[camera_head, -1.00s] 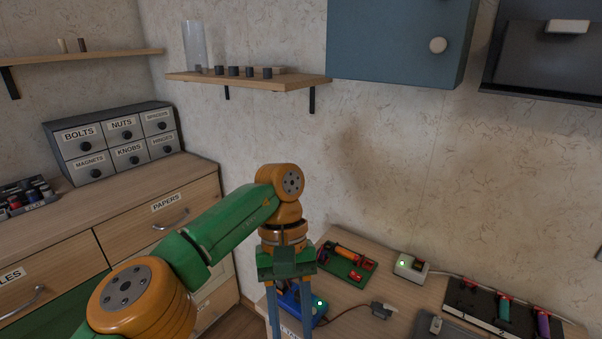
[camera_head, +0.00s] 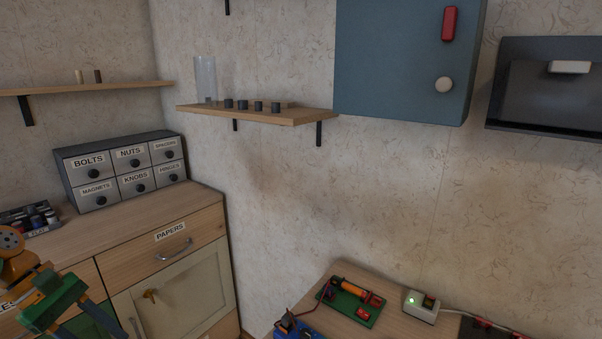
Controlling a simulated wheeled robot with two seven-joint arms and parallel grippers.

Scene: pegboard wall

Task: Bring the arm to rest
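My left gripper (camera_head: 88,328) is in the lower left corner of the head view, below an orange wrist joint and a green gripper body. Its two fingers point down and to the right and stand apart with nothing seen between them. Their tips run close to or past the bottom edge. It is in front of the wooden drawer cabinet (camera_head: 205,222). My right gripper is not in view.
A labelled drawer box (camera_head: 122,170) stands on the cabinet. A wall shelf (camera_head: 290,114) holds a clear cylinder and several dark pegs. A blue wall cabinet (camera_head: 400,60) hangs right of it. The workbench (camera_head: 330,322) at lower right carries a green board (camera_head: 350,302) and a lit device (camera_head: 420,306).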

